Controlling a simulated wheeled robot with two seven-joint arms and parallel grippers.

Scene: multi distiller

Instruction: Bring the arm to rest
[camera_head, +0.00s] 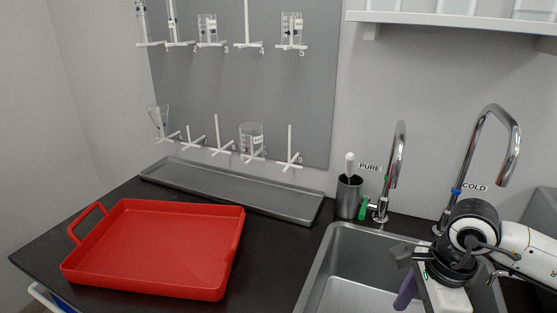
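My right arm (528,250) comes in from the right edge, and its black and white wrist joint (473,224) is bent over the right part of the sink. My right gripper (404,272) points to the left over the sink (345,262). A purple part (406,291) shows just below it; I cannot tell whether it belongs to the gripper or is a separate thing. Whether the fingers are open or shut is not clear from this angle. My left arm and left gripper are not in view.
A red tray (160,250), seemingly empty, lies on the black counter (285,250) at left. A grey drip tray (232,190) runs along the wall below the peg board (240,95) with glassware. A metal cup (348,198) and two taps, PURE (395,170) and COLD (478,140), stand behind the sink.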

